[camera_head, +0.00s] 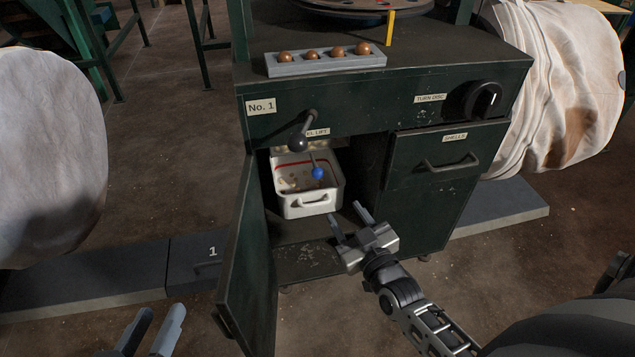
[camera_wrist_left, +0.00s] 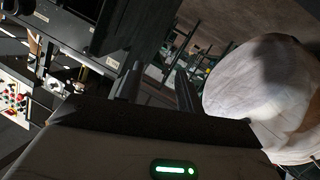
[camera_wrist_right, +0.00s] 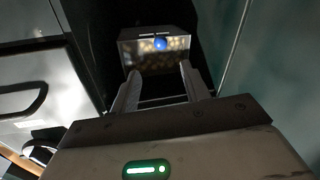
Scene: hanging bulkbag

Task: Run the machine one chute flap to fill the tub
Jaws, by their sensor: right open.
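The machine marked No. 1 (camera_head: 262,107) has its lower cabinet open. Inside stands a white tub (camera_head: 308,208) with a red line along its inner wall and a few brown bits in it. A blue knob (camera_head: 318,173) on a thin rod hangs over the tub; it also shows in the right wrist view (camera_wrist_right: 160,44), in front of a pale chute front (camera_wrist_right: 132,50). My right gripper (camera_head: 346,212) is open and empty, in front of the cabinet and to the lower right of the tub, apart from the knob. My left gripper (camera_head: 162,313) is open and empty at the lower left.
The open cabinet door (camera_head: 248,270) stands between my grippers. A crank lever (camera_head: 303,133) juts out above the opening. A shells drawer (camera_head: 450,163) and dial (camera_head: 483,100) are on the right. White bulk bags (camera_head: 50,150) flank the machine.

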